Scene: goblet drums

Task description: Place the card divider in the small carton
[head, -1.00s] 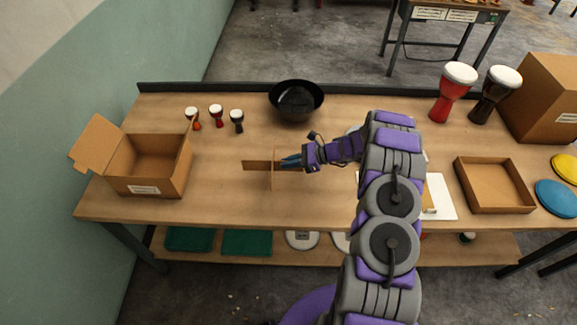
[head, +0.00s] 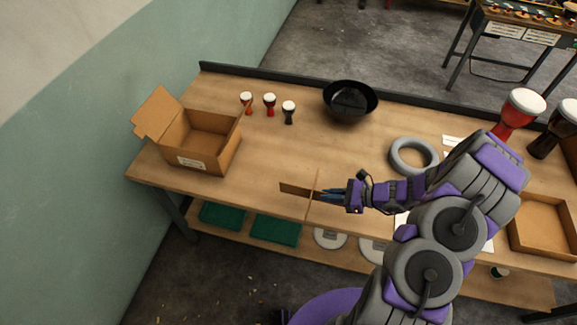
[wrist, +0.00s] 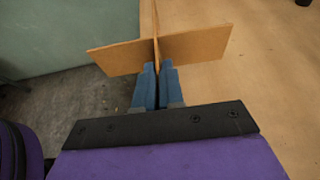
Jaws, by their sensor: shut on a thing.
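The card divider (head: 298,190) is a brown cross of card panels. My gripper (head: 322,196) is shut on it and holds it near the front edge of the table; I cannot tell how far above the top it is. In the wrist view the blue fingers of my gripper (wrist: 158,78) pinch the near panel of the divider (wrist: 195,46), with its cross panels spreading left and right. The small carton (head: 208,167) stands open at the left end of the table, its flap raised at the back left. The divider is to the right of the carton, apart from it.
Three small goblet drums (head: 269,103) stand behind and right of the carton. A black bowl (head: 350,101), a grey ring (head: 413,146) and a shallow brown tray (head: 545,246) are further right. The tabletop (head: 270,150) between carton and divider is clear.

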